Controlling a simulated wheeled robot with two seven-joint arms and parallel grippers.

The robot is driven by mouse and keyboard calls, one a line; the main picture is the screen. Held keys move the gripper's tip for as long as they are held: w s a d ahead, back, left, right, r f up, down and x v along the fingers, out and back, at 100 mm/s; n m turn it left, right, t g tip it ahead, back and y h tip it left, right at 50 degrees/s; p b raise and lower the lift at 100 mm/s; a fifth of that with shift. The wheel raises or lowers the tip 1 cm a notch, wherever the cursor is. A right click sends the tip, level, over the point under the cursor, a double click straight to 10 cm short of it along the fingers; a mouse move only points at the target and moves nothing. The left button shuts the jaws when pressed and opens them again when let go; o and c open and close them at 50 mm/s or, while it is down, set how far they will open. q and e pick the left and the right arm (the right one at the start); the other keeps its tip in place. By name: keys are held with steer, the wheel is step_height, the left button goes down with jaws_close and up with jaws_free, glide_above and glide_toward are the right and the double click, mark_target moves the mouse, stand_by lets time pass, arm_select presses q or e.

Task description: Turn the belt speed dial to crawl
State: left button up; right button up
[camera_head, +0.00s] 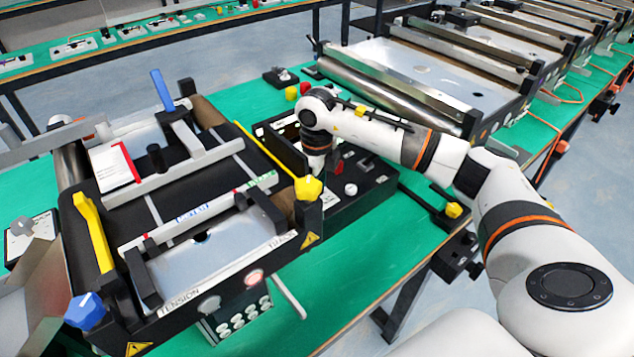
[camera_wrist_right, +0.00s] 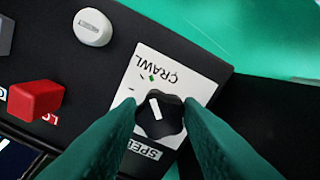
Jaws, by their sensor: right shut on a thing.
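The belt speed dial (camera_wrist_right: 159,116) is a black lobed knob with a white pointer line, seen in the right wrist view. It sits on a white label plate (camera_wrist_right: 178,79) marked CRAWL at its upper end and SPEED at its lower end. The pointer aims up and slightly left, towards the CRAWL end and its small green diamond. My right gripper (camera_wrist_right: 162,122) is shut on the dial, one dark green finger on each side. In the head view my right gripper (camera_head: 316,170) reaches down at the black control box (camera_head: 372,203), hiding the dial. I do not see my left gripper.
The mini conveyor (camera_head: 215,262) with a yellow knob (camera_head: 308,188) stands just left of the box. Green table (camera_head: 345,260) is clear in front.

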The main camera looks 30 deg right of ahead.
steer(key=shift+r, duration=0.1)
steer(key=o, duration=1)
steer(key=shift+c, duration=0.2)
step_height(320, 180, up, 12)
steer(key=b, duration=0.2)
steer(key=shift+r, duration=0.1)
